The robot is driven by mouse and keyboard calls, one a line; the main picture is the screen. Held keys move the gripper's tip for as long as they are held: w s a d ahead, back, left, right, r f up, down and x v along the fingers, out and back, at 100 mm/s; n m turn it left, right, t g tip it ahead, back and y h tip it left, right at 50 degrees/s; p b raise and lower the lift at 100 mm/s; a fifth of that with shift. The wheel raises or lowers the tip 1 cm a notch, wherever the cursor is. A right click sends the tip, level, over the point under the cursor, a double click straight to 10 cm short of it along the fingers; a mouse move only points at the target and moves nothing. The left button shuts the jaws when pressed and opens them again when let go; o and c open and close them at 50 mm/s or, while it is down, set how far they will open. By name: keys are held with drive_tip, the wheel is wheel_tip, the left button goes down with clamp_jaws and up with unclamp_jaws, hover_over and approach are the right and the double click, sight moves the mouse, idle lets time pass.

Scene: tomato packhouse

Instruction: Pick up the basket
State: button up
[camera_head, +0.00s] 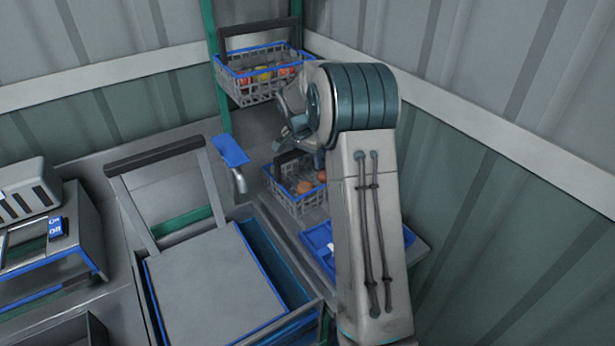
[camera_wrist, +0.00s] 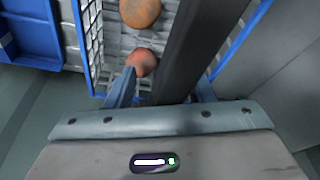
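A grey wire basket (camera_head: 297,205) with a blue rim and dark handle stands on a low surface behind my arm, partly hidden by it. In the wrist view the basket's white mesh wall (camera_wrist: 92,38) shows, with orange-red tomatoes (camera_wrist: 140,62) inside. Its dark handle bar (camera_wrist: 205,35) runs diagonally between the fingers of my gripper (camera_wrist: 163,88). The fingers are apart, with a visible gap between the left finger and the handle. In the head view the fingertips are mostly hidden behind my arm.
A similar basket (camera_head: 240,88) with tomatoes sits higher on a green post, close above my wrist. A grey cart (camera_head: 205,290) and a blue-topped fixture (camera_head: 229,150) stand to the left. Corrugated walls enclose the corner.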

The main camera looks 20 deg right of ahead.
clamp_jaws()
idle(1.2)
